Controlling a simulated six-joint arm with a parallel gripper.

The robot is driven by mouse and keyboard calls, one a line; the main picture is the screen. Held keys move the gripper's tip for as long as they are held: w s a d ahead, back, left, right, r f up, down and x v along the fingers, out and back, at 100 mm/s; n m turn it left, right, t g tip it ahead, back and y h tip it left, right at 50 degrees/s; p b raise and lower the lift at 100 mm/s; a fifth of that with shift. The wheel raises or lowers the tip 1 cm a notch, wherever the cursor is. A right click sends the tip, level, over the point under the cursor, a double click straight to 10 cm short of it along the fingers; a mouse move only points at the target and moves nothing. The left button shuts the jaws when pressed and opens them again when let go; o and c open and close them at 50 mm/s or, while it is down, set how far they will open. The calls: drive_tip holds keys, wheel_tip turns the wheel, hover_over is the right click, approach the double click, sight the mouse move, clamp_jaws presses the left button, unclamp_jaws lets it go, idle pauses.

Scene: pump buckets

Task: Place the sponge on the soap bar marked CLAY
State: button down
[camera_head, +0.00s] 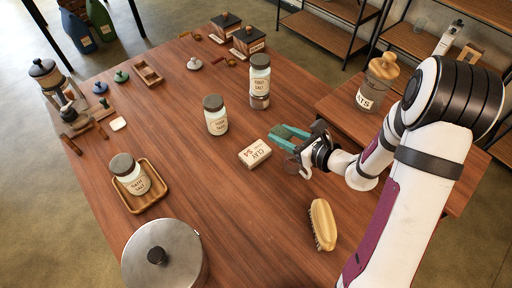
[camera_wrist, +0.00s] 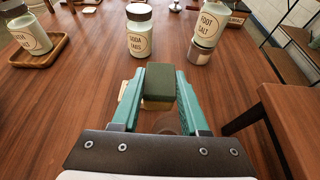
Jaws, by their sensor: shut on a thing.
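The cream soap bar marked CLAY (camera_head: 255,153) lies flat on the wooden table, just left of my gripper (camera_head: 278,137) in the head view. My gripper's teal fingers are shut on the dark green sponge (camera_wrist: 160,80), which shows between them in the wrist view. A pale strip shows under the sponge's green part; I cannot tell whether it is the sponge's underside or the soap. A cream edge, likely the soap bar (camera_wrist: 122,90), shows left of the left finger in the wrist view, mostly hidden by it. The gap between sponge and table is unclear.
A soda jar (camera_head: 216,115) and stacked jars (camera_head: 260,82) stand behind the soap. A wooden brush (camera_head: 322,224) lies in front of my gripper. A jar on a wooden tray (camera_head: 161,198) and a metal pot (camera_head: 165,262) stand left. The table between tray and soap is clear.

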hover_over(257, 153)
drive_tip(key=f, duration=0.4)
drive_tip(key=shift+s+d, duration=0.1)
drive_tip(key=shift+d, duration=0.1)
drive_tip(key=shift+a+f, duration=0.15)
drive_tip(key=shift+f, duration=0.9)
drive_tip(key=shift+a+f, duration=0.1)
drive_tip(key=shift+f, duration=0.95)
drive_tip(key=shift+f, duration=0.2)
drive_tip(key=shift+c, duration=2.1)
unclamp_jaws()
drive_tip(key=shift+f, duration=0.1)
